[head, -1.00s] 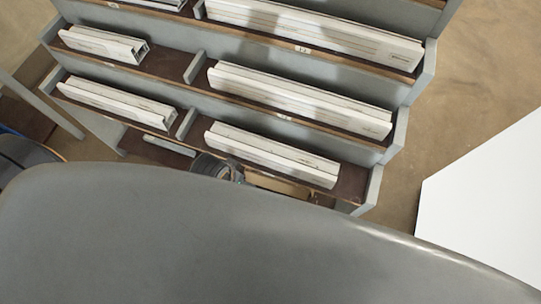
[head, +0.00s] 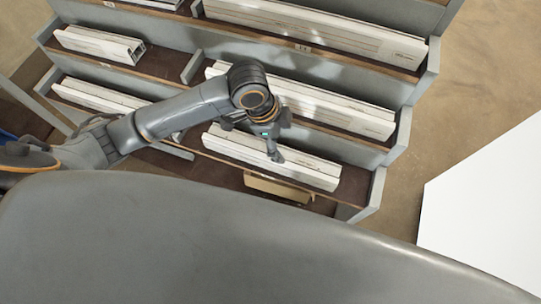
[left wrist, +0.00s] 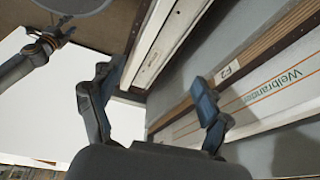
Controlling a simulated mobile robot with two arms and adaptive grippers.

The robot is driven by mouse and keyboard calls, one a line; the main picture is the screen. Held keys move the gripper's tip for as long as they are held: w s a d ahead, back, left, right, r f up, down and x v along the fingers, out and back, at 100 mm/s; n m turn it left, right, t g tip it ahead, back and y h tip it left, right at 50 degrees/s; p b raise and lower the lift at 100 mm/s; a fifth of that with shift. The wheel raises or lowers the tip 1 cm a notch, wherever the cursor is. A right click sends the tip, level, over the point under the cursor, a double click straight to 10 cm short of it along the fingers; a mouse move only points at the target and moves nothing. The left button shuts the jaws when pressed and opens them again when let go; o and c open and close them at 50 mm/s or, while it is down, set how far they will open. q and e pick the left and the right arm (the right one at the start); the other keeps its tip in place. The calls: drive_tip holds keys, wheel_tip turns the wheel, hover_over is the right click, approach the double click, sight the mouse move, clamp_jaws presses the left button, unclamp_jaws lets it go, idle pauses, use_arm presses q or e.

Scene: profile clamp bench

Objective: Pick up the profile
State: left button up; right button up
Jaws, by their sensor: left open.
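White profiles lie in rows on a stepped grey rack. The profile (head: 312,171) on the lowest shelf, right section, is nearest my left gripper (head: 272,148). A white profile strip (left wrist: 158,38) shows beyond the fingers there. What looks like my right arm's end (left wrist: 44,46) shows small at the left of that view; its fingers are too small to read.
More profiles lie on higher shelves (head: 345,112), with grey dividers between sections. A shelf label (left wrist: 229,70) and a printed profile (left wrist: 285,82) show at the right of the wrist view. A cardboard box (head: 278,188) sits under the lowest shelf. A white surface (head: 485,210) stands at right.

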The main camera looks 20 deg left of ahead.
use_arm(q)
drive_tip(key=w+a+r+m+g+y, duration=0.1)
drive_tip(key=a+m, duration=0.1)
drive_tip(key=a, duration=0.3)
drive_tip(key=shift+y, duration=0.3)
drive_tip(key=f, duration=0.4)
drive_tip(key=d+f, duration=0.1)
drive_tip(key=f, duration=0.3)
drive_tip(key=d+f+b, duration=0.1)
drive_tip(key=f, duration=0.4)
drive_tip(key=c, duration=1.4)
